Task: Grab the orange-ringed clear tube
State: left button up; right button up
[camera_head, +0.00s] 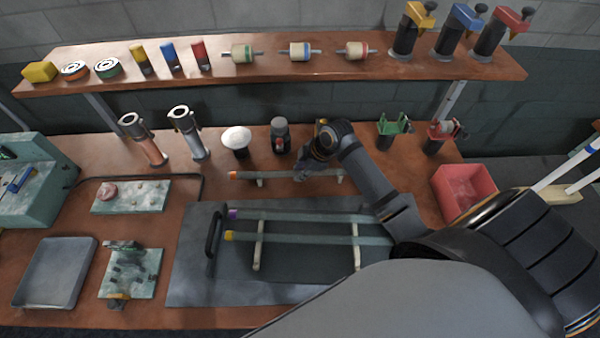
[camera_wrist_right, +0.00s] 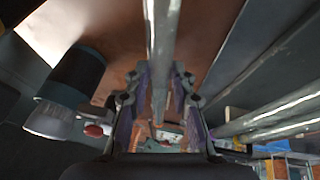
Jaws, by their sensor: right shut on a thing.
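The orange-ringed clear tube (camera_head: 270,175) lies roughly level behind the dark mat in the head view, with its orange ring (camera_head: 233,175) at the left end. Light supports show under it, but I cannot tell whether it touches them. My right gripper (camera_head: 305,174) is shut on the tube, right of the ring. In the wrist view the tube (camera_wrist_right: 162,35) runs between the fingers of my right gripper (camera_wrist_right: 160,95). The gripper hides part of the tube. My left gripper is not in view.
A purple-ringed tube (camera_head: 280,216) and a yellow-ringed tube (camera_head: 290,238) lie on supports over the grey mat (camera_head: 195,285). A white-topped jar (camera_head: 236,140) and a dark bottle (camera_head: 280,135) stand behind the held tube. A pink bin (camera_head: 465,188) is at right.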

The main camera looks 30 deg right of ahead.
grip_shut()
jog(key=shift+r, duration=0.1)
jog(key=shift+r, duration=0.3)
notch_tip(320, 180, up, 3)
jog(key=shift+f+b, duration=0.2)
jog(key=shift+b, duration=0.65)
jog(key=s+a+r+p, duration=0.2)
jog(key=s+r+p, duration=0.3)
jog(key=s+r, duration=0.4)
jog(key=s, duration=0.4)
jog(key=shift+s+a+r, duration=0.25)
jog(key=shift+s+r, duration=0.1)
jog(key=shift+s, duration=0.05)
